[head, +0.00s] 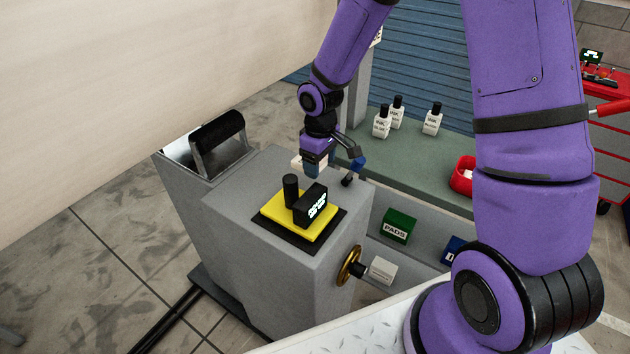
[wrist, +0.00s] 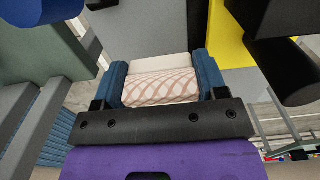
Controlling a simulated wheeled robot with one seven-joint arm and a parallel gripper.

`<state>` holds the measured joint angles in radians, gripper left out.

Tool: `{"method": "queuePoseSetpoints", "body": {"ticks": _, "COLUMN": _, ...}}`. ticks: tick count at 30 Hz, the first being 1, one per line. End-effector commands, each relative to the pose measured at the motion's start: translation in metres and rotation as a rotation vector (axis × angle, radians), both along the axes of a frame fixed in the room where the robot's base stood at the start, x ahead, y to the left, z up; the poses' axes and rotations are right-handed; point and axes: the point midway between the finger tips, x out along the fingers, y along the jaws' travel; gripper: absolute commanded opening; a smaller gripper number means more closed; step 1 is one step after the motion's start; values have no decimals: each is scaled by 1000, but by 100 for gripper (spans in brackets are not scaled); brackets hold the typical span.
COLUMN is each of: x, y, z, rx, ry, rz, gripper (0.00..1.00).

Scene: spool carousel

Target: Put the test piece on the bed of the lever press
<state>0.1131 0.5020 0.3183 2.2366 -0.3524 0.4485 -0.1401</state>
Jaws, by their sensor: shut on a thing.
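My gripper (head: 311,171) is above the back right part of the grey machine top. Its blue fingers are shut on a pale block with reddish crossing lines (wrist: 160,89), likely the test piece, which shows between both fingers in the wrist view. In the head view the block is mostly hidden by the gripper. A yellow plate (head: 268,212) lies on a black base on the grey machine (head: 235,200), in front of the gripper. I cannot tell surely which part is the press bed; the spot under the gripper is partly hidden.
A black upright cylinder (head: 291,189) and a black block with white lettering (head: 311,206) stand on the yellow plate. A brass handwheel (head: 349,265) is on the machine's side.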

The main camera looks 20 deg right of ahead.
Motion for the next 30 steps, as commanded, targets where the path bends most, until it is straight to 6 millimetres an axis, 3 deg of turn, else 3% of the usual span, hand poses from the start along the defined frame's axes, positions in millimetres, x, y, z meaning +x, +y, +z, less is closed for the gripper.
{"method": "queuePoseSetpoints", "body": {"ticks": 15, "x": -1, "y": 1, "z": -53, "rx": 1, "ry": 2, "rz": 2, "gripper": 41}}
{"method": "queuePoseSetpoints", "body": {"ticks": 27, "x": 0, "y": 0, "z": -59, "rx": 0, "ry": 0, "rz": 0, "gripper": 41}}
{"method": "queuePoseSetpoints", "body": {"ticks": 28, "x": 0, "y": 0, "z": -59, "rx": 0, "ry": 0, "rz": 0, "gripper": 68}}
{"method": "queuePoseSetpoints", "body": {"ticks": 30, "x": 0, "y": 0, "z": -59, "rx": 0, "ry": 0, "rz": 0, "gripper": 76}}
